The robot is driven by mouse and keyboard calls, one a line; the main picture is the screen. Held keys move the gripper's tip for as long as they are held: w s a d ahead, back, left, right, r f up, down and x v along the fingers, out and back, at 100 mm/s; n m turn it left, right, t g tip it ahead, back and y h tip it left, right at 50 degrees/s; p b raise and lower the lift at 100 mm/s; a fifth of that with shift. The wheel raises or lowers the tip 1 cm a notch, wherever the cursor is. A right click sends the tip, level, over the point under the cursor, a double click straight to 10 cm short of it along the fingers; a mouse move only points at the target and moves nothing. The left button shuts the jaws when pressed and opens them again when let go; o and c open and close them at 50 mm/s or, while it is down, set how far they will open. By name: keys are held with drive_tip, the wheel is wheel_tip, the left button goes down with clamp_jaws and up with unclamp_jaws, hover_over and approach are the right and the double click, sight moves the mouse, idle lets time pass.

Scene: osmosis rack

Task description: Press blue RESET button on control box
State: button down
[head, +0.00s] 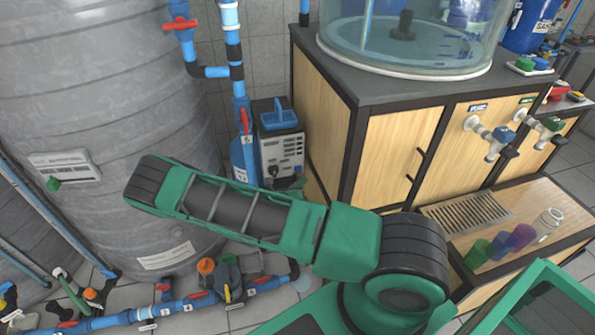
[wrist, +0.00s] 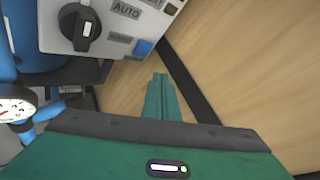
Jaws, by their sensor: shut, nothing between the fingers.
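The control box (wrist: 105,30) is a pale grey panel across the top of the wrist view. It carries a black rotary knob (wrist: 82,28) and an AUTO label. The blue button (wrist: 143,48) sits near its lower right corner, beside a small label too blurred to read. My gripper (wrist: 161,78) is shut and empty, its green fingertips just below and slightly right of the button in the picture. I see a gap between them there; the depth is hard to judge.
A wooden cabinet (head: 400,150) stands right of the box, its side panel close to my fingers. A large grey tank (head: 100,110) is at the left. Blue pipes (head: 236,60) run between them, and a pressure gauge (wrist: 15,108) shows at the wrist view's left.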

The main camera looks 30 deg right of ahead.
drive_tip(key=shift+s+a, duration=0.2)
drive_tip(key=shift+s, duration=0.6)
